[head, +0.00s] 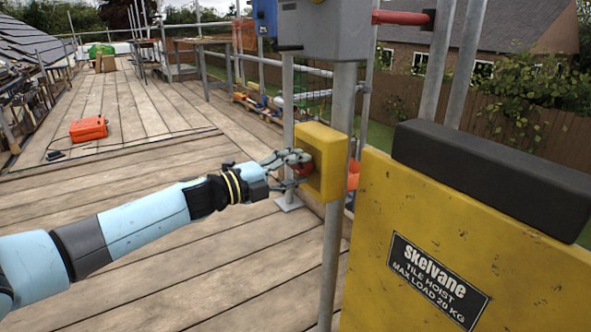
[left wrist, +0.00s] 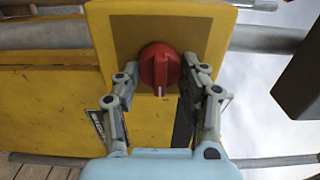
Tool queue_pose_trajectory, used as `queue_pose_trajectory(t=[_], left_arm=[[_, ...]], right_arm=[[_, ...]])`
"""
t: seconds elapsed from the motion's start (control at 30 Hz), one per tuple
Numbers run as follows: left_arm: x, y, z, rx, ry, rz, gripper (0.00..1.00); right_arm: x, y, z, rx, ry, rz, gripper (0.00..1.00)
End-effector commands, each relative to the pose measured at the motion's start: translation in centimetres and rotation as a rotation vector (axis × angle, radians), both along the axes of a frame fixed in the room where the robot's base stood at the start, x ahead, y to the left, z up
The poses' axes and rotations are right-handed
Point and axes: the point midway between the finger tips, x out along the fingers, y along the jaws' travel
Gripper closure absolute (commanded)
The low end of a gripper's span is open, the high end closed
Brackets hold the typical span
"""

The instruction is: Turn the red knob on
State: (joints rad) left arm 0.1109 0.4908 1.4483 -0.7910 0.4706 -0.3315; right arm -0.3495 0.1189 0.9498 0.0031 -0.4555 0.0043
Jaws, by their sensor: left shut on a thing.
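The red knob (left wrist: 160,68) sits on the face of a yellow box (left wrist: 118,40); its white mark points toward the bottom of the left wrist view. In the head view the knob (head: 304,169) shows between my fingers, on the yellow box (head: 331,158) fixed to a grey post. My left gripper (head: 297,170) reaches the knob from the left. In the left wrist view its two fingers (left wrist: 160,82) stand on either side of the knob, shut on it. My right gripper is not in view.
A yellow tile hoist panel (head: 400,230) with a black pad (head: 480,175) stands at the right. Grey scaffold posts (head: 339,240) rise beside the box. A red case (head: 88,129) lies on the plank deck (head: 150,110). The deck left of the box is mostly clear.

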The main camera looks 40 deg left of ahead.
Motion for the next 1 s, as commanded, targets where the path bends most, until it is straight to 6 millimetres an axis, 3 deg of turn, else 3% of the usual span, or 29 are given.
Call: queue_pose_trajectory(t=[0.07,0.1,0.27,0.63,1.0], left_arm=[[-0.1,0.0,-0.2,0.002,0.003,-0.001,0.9],[-0.1,0.0,-0.2,0.002,0.003,-0.001,0.57],[-0.1,0.0,-0.2,0.001,0.002,-0.001,0.36],[-0.6,0.3,-0.1,0.002,0.002,-0.001,0.35],[-7.4,3.0,-0.2,0.003,0.007,-0.003,0.35]], right_arm=[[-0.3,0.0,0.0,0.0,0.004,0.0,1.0],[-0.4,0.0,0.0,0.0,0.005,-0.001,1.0],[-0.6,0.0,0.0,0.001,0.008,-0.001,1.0],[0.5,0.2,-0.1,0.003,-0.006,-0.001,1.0],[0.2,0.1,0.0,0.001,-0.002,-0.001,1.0]])
